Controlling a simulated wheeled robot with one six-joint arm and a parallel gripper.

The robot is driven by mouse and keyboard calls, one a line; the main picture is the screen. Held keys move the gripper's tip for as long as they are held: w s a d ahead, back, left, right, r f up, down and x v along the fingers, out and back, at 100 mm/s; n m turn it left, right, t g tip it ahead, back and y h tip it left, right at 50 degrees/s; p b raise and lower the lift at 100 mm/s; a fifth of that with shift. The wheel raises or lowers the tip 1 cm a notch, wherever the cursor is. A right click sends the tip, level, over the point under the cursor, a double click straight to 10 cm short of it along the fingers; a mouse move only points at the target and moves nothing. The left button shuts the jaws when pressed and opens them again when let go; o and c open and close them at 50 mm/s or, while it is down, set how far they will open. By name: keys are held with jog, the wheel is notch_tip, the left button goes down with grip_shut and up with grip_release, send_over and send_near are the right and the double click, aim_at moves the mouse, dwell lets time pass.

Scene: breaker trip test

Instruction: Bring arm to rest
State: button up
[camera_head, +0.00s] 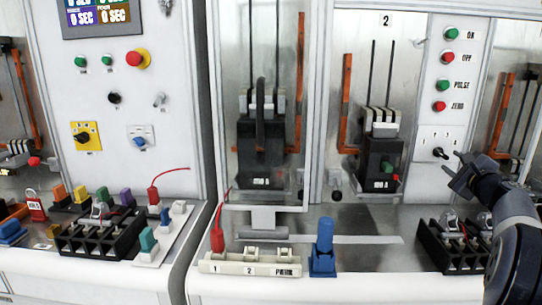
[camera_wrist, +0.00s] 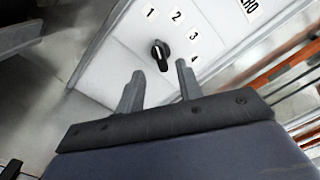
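My arm reaches in from the right edge in the head view. My gripper (camera_head: 455,172) is in front of the right-hand control panel, just below and right of the black selector knob (camera_head: 440,153). In the wrist view my gripper (camera_wrist: 158,82) has its two fingers apart with a clear gap and nothing between them. The black selector knob (camera_wrist: 160,54) shows beyond the fingertips, near the numbers 1 to 4. It appears apart from the fingers.
The panel (camera_head: 437,120) carries green and red buttons. A black terminal block (camera_head: 448,248) sits on the bench below my arm. A blue clamp-like part (camera_head: 323,248) and a white numbered strip (camera_head: 250,264) stand at the front. A breaker (camera_head: 380,150) is left of the panel.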

jog(key=s+b, duration=0.1)
jog(key=s, duration=0.4)
jog(key=w+p, duration=0.1)
jog(key=w, duration=0.2)
jog(key=w+p, duration=0.1)
jog(key=w, duration=0.3)
jog(key=w+p, duration=0.2)
jog(key=w, duration=0.2)
jog(key=shift+w+d+r, duration=0.1)
jog(key=shift+d+r, duration=0.05)
jog(key=shift+r, duration=0.1)
jog(key=m+p, duration=0.6)
jog(key=p, duration=0.4)
jog(key=shift+d+r+p, duration=0.1)
jog(key=shift+p, duration=0.25)
jog(key=m+p, duration=0.2)
jog(key=p, duration=0.3)
jog(key=b, duration=0.4)
send_near(443, 154)
jog(key=shift+s, duration=0.65)
